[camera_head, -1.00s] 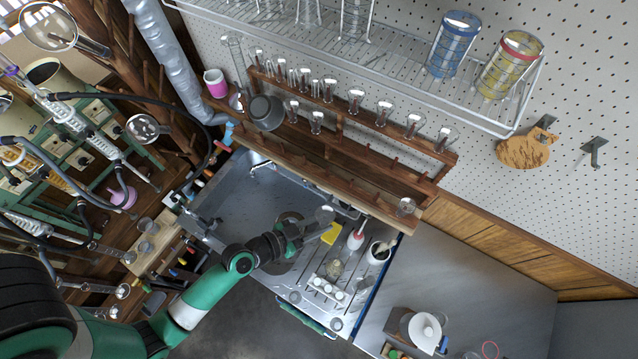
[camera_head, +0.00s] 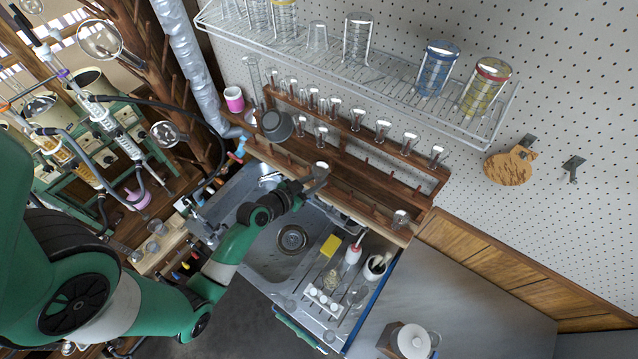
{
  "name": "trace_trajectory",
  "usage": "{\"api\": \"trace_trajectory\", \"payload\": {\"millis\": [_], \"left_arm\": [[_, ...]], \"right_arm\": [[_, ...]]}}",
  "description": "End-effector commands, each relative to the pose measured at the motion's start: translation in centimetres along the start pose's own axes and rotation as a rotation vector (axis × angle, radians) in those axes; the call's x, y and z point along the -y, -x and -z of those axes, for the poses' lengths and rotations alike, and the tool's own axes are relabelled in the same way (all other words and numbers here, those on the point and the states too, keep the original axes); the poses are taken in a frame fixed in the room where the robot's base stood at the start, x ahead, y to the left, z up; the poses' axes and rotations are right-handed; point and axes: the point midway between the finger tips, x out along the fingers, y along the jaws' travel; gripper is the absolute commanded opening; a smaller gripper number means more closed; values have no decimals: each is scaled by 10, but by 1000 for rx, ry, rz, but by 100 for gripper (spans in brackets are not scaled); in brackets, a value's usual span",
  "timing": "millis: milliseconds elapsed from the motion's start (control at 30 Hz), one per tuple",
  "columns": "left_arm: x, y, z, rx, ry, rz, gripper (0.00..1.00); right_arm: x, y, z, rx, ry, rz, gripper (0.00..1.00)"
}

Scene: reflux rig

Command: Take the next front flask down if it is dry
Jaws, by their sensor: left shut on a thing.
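The wooden drying rack (camera_head: 440,190) stands along the wall behind the sink, with upturned glass flasks on its pegs. Several flasks are along its back row (camera_head: 383,128). Two flasks, one of them here (camera_head: 320,131), stand in a row in front of these at the left. One more flask (camera_head: 400,219) is at the front right corner. My left gripper (camera_head: 311,182) is shut on a clear flask (camera_head: 321,169) and holds it at the rack's front edge; the fingers partly hide it. I cannot tell whether any flask is dry. My right gripper is not in view.
The steel sink (camera_head: 270,255) lies below the rack, with a yellow sponge (camera_head: 331,245) and a white tube holder (camera_head: 322,302) on its right. A grey pot (camera_head: 275,126) and pink mug (camera_head: 234,98) are at the rack's left. The grey counter (camera_head: 460,290) is mostly clear.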

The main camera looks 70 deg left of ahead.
Motion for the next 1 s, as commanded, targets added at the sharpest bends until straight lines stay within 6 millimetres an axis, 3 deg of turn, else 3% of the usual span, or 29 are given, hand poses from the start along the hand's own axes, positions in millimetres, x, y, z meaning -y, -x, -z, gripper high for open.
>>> {"api": "trace_trajectory", "payload": {"millis": [233, 600, 733, 1000], "left_arm": [[3, 1, 3, 0, -341, 133, 0], [9, 1, 4, -1, -652, 264, 0], [9, -4, -8, -8, -843, 346, 0], [14, 0, 0, -4, -1399, 580, 0]], "right_arm": [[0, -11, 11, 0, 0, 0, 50], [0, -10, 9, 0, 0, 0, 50], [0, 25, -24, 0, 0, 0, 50], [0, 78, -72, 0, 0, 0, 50]]}}
